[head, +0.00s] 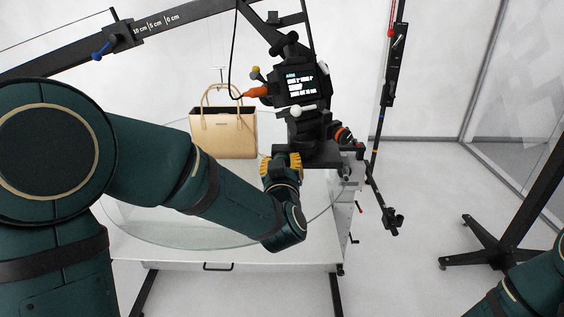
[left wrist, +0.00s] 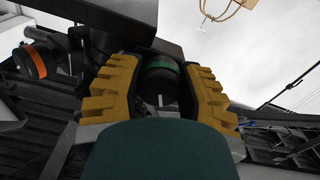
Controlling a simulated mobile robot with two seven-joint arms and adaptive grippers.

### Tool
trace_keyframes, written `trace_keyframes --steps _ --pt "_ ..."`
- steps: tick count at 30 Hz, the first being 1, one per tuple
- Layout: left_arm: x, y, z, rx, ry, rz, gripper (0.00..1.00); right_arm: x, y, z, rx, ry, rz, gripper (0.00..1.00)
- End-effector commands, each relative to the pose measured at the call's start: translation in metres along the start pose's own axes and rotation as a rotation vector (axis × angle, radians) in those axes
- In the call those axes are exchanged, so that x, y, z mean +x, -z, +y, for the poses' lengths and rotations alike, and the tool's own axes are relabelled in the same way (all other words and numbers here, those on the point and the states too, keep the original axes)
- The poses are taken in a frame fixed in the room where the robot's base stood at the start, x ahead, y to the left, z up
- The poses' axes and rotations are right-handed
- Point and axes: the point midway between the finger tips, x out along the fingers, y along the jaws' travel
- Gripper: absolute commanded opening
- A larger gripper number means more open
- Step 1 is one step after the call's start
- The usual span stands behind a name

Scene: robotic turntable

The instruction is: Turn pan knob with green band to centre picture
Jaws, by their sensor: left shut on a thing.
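The pan knob with the green band (left wrist: 162,80) is dark and round, and it sits between the yellow ribbed fingers in the left wrist view. My left gripper (left wrist: 160,95) is shut on it, one finger on each side. In the head view my left gripper (head: 281,164) is low on the camera head, just under its black plate, and the knob is hidden there by the gripper. The camera screen (head: 300,86) shows lines of text on black, too small to read. A tan handbag (head: 224,134) stands upright on the turntable. My right gripper is not in view.
The round glass turntable (head: 150,222) rests on a white table (head: 300,256). Another knob, with an orange band (left wrist: 30,62), is left of the gripper in the left wrist view. A black crane arm (head: 190,14) and an upright stand (head: 391,80) are close by. The right floor is mostly clear.

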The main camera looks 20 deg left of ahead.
Motion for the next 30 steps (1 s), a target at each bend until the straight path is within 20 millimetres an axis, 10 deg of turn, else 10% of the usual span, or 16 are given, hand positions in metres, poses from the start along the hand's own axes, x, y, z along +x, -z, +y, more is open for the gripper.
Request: trace_keyframes --steps 30 --pt "0.0003 0.0008 -0.0002 0.284 0.000 0.002 0.01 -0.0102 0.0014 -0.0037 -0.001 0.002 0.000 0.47"
